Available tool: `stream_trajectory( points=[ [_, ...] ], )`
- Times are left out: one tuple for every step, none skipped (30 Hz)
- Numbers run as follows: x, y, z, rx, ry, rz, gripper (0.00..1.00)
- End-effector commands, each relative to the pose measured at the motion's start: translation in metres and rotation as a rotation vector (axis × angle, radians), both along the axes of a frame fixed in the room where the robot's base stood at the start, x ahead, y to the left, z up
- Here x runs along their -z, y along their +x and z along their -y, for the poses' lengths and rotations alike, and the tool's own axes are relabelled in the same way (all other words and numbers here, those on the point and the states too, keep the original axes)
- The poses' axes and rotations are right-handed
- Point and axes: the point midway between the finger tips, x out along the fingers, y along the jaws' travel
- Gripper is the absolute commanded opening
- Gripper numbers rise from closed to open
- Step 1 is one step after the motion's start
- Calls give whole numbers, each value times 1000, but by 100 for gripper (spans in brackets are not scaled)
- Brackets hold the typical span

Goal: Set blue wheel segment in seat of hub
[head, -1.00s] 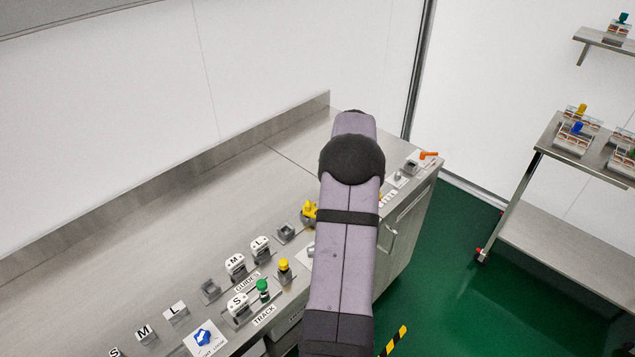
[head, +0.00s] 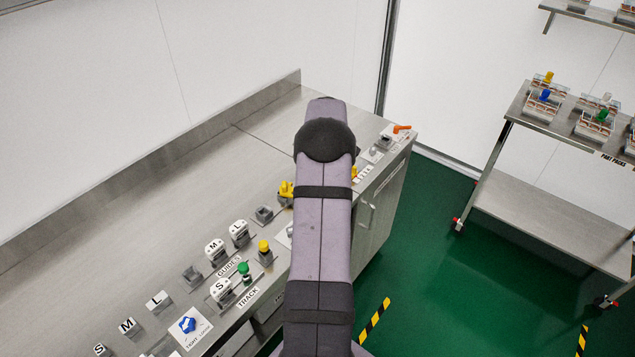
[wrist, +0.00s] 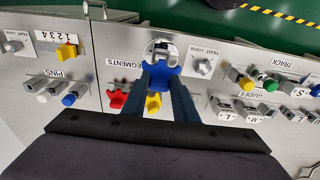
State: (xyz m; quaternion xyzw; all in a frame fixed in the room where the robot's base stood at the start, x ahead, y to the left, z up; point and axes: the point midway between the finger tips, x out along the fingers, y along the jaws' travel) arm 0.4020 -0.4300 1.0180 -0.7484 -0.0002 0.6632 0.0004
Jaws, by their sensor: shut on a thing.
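The blue wheel segment (wrist: 160,82) is between the two dark fingers of my gripper (wrist: 161,72) in the wrist view. My gripper is shut on it. A round, pale metal fixture (wrist: 160,47), which looks like the hub, is just beyond the segment's far edge. The segment overlaps its near side, so the seat is partly hidden. I cannot tell whether the segment touches the hub or hovers above it. In the head view my arm hides the gripper, the segment and the hub.
A red segment (wrist: 118,97) and a yellow segment (wrist: 153,103) lie close to my fingers. A grey knob (wrist: 203,67) stands right of the hub by the TIGHT LOOSE label. Pins (wrist: 69,98) are at left; guide blocks (wrist: 228,116) are at right.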

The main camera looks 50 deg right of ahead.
Motion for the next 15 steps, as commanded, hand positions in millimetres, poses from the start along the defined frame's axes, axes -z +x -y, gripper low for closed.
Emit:
stream_trajectory(
  points=[
    [4,0,0,0,0,0,3],
    [6,0,0,0,1,0,3],
    [9,0,0,0,1,0,3],
    [11,0,0,0,1,0,3],
    [13,0,0,0,1,0,3],
    [16,0,0,0,1,0,3],
    [19,0,0,0,1,0,3],
    [21,0,0,0,0,0,3],
    [25,0,0,0,0,0,3],
    [27,0,0,0,0,0,3],
    [30,0,0,0,0,0,3],
    [33,0,0,0,0,0,3],
    [36,0,0,0,0,0,3],
    [39,0,0,0,0,0,3],
    [42,0,0,0,0,0,3]
  ],
)
